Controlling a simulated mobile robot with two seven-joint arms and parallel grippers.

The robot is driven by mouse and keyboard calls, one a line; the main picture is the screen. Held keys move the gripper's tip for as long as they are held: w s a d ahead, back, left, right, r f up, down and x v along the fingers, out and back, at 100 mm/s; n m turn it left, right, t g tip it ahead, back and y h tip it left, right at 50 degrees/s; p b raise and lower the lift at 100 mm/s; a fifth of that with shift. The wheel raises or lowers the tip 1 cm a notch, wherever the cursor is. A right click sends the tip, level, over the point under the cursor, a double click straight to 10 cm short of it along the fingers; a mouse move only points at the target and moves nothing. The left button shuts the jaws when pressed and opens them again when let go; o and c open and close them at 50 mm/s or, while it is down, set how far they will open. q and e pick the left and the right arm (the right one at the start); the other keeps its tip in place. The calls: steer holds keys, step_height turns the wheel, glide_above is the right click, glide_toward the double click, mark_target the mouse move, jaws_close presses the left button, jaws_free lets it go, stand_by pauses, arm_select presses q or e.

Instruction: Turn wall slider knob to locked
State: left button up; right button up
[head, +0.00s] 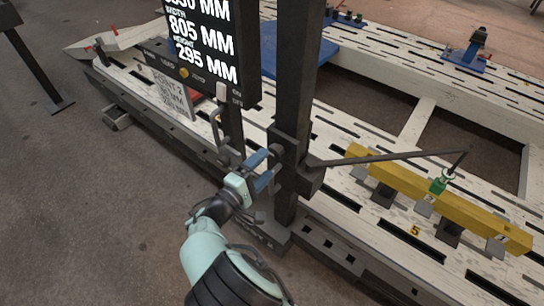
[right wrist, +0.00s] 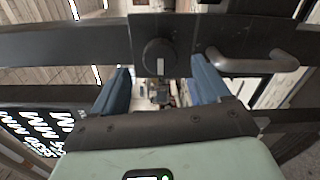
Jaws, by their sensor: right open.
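The knob (right wrist: 157,55) is a dark round dial with a pale mark, on a dark plate fixed to the black upright (head: 292,110). In the right wrist view the mark points toward the bottom of the picture. The knob (head: 277,149) is small in the head view, and its mark cannot be made out there. My right gripper (head: 268,169) is open in front of the upright, close to the knob. In the right wrist view its two blue fingers (right wrist: 159,88) stand apart, left and right below the knob, with nothing between them. My left gripper is not in view.
A grey bar handle (right wrist: 250,60) sits right of the knob in the right wrist view. A display (head: 207,40) hangs left of the upright. A thin dark arm (head: 385,157) reaches right over a yellow beam (head: 470,209) on the slotted bench. Open floor lies at left.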

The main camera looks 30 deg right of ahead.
steer(key=v, duration=0.8)
steer(key=s+d+f+g+y+p, duration=0.1)
steer(key=s+d+f+g+y, duration=0.25)
steer(key=f, duration=0.45)
steer(key=s+d+f+g+y+p, duration=0.25)
steer(key=s+f, duration=0.25)
steer(key=f, duration=0.3)
steer(key=s+d+f+g+y+p, duration=0.1)
steer(key=s+d+f+g+y, duration=0.15)
steer(key=s+f, duration=0.4)
steer(key=s+a+f+m+y+p, duration=0.5)
steer(key=s+a+f+m+y, duration=0.3)
steer(key=s+a+m+y, duration=0.2)
steer(key=shift+a+m+y+p, duration=0.15)
steer(key=shift+m+y+p, duration=0.2)
steer(key=shift+y, duration=0.6)
